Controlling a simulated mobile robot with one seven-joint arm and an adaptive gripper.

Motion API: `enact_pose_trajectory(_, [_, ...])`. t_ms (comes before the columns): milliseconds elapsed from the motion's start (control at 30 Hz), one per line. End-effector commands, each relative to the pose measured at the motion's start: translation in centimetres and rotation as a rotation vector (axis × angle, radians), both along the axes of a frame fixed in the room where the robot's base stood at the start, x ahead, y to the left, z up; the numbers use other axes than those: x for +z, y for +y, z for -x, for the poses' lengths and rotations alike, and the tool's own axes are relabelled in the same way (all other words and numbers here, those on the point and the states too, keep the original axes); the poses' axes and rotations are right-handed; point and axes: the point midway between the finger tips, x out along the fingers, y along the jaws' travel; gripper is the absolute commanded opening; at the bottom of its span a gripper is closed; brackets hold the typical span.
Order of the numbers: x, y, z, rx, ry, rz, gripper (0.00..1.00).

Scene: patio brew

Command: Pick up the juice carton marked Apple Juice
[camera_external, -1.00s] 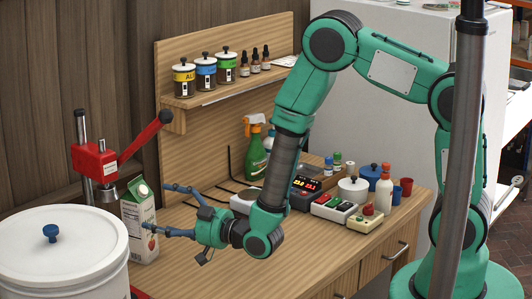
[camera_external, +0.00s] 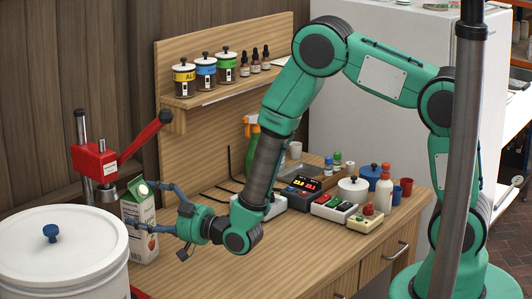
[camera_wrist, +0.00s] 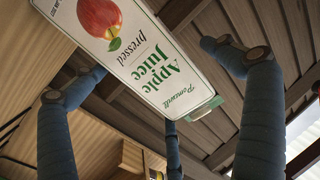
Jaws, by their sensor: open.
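The juice carton (camera_external: 141,228) stands upright at the left end of the wooden bench, white with a green gabled top. I cannot tell whether any finger touches the carton.
A red press (camera_external: 97,163) stands just behind the carton. A large white lidded tub (camera_external: 62,265) is in front on the left. A control box (camera_external: 301,194), a white jar (camera_external: 352,189) and small bottles stand to the right. The bench front (camera_external: 220,265) is clear.

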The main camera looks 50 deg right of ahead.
Motion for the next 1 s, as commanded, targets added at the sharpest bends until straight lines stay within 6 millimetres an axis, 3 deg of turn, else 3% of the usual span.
enact_pose_trajectory(200, [0.0,0.4,-1.5,0.000,-0.001,0.000,0.99])
enact_pose_trajectory(733, [0.0,0.4,-1.5,0.000,-0.001,0.000,0.99])
enact_pose_trajectory(1000, [0.0,0.4,-1.5,0.000,-0.001,0.000,0.47])
